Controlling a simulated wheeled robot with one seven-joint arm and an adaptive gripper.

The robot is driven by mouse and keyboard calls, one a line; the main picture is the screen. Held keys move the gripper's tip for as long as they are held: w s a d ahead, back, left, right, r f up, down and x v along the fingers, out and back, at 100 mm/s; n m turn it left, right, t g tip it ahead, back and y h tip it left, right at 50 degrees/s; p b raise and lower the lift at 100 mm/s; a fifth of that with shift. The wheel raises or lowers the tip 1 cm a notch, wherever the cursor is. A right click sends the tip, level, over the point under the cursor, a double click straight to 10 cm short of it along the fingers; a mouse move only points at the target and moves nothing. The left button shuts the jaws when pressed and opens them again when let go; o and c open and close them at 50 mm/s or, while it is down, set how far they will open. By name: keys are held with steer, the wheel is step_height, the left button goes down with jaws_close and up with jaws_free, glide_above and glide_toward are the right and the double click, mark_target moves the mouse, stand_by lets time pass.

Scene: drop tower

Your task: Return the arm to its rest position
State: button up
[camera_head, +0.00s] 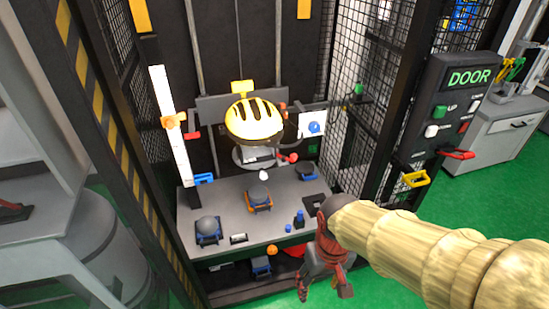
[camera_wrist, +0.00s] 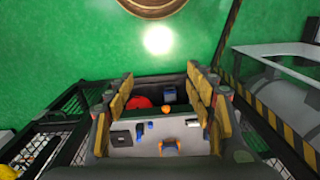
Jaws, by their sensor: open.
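My arm (camera_head: 430,245), with a beige ribbed sleeve, reaches in from the lower right in the head view. My gripper (camera_head: 325,288) hangs at its end, pointing down in front of the tower's bench. Its fingers are spread with nothing between them. In the wrist view my gripper (camera_wrist: 165,95) shows yellow finger pads on both sides, apart, with the bench seen beyond the gap. The gripper appears clear of the bench items, though its exact distance to the bench edge is hard to tell.
Green floor (camera_head: 480,195) is open at right.

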steer(key=s+d+r+m+t+p, duration=0.1)
steer(key=d+r, duration=0.3)
steer(key=r, duration=0.4)
steer(key=s+d+r+m+t+p, duration=0.1)
steer(key=d+r+t, duration=0.3)
steer(key=r, duration=0.4)
steer(key=shift+s+d+r+m+t, duration=0.15)
steer(key=shift+s+r+m+t, duration=0.1)
steer(key=shift+s+m+t, duration=0.05)
